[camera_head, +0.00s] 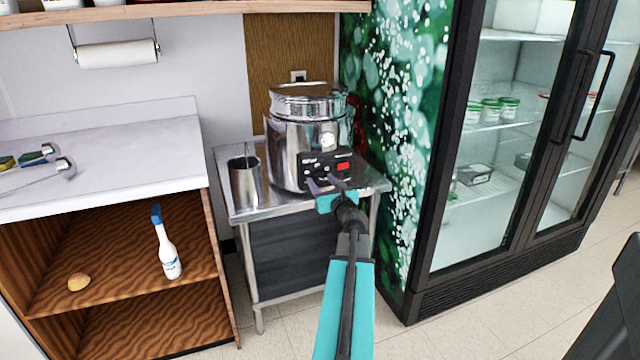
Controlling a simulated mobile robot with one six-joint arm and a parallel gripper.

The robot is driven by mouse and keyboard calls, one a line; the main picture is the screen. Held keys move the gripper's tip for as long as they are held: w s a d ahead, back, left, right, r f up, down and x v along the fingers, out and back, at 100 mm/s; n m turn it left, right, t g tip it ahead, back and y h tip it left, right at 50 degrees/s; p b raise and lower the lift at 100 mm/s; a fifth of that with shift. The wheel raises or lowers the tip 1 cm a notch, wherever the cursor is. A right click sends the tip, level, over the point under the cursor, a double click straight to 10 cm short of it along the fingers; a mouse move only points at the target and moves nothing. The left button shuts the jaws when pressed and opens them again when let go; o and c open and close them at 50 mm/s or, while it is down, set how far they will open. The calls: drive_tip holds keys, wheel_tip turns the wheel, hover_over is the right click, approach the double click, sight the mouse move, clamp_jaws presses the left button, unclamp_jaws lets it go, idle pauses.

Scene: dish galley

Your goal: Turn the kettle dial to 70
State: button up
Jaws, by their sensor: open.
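The kettle (290,135) is a large shiny metal pot with a lid, standing upright on a small steel table (245,207). Its black control panel (313,161) faces me, with a red display and small pale markings. The display figures are too small to read. My gripper (319,183) is open in front of the lower part of the panel, with its fingers pointing at it. I cannot tell whether the fingers touch the panel. The dial cannot be made out clearly; the fingers may cover it.
A metal canister (245,184) stands left of the kettle on the steel table. A white counter (100,150) with utensils is further left, above wooden shelves holding a spray bottle (168,250). A glass-door fridge (500,150) stands right. Floor is clear in front of the fridge.

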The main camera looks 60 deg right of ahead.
drive_tip(key=shift+w+d, duration=0.25)
drive_tip(key=shift+w, duration=0.05)
drive_tip(key=shift+c, duration=0.3)
drive_tip(key=c, duration=1)
drive_tip(key=shift+a, duration=0.25)
drive_tip(key=shift+d+r, duration=0.1)
drive_tip(key=shift+r, duration=0.05)
drive_tip(key=shift+m+p, duration=0.3)
drive_tip(key=shift+p, duration=0.05)
